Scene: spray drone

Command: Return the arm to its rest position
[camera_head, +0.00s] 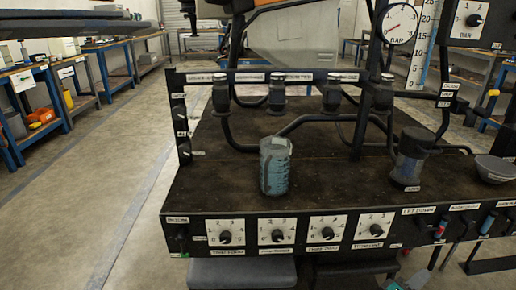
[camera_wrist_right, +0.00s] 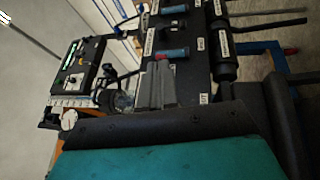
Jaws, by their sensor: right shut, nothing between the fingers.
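My right gripper (camera_head: 410,281) shows only in part at the bottom edge of the head view, right of centre. It is shut and empty, in front of and below the front panel of the dark workbench (camera_head: 225,190). In the right wrist view, a large teal and black part fills the bottom, and the bench's front with its levers shows sideways beyond it. My left gripper is not in view.
A clear beaker with bluish contents (camera_head: 275,166) stands on the bench. A dark-lidded jar (camera_head: 409,160) and a grey bowl (camera_head: 495,168) stand at its right. Dial knobs (camera_head: 278,236) and small levers (camera_head: 440,229) line the front. Open floor (camera_head: 70,215) lies left.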

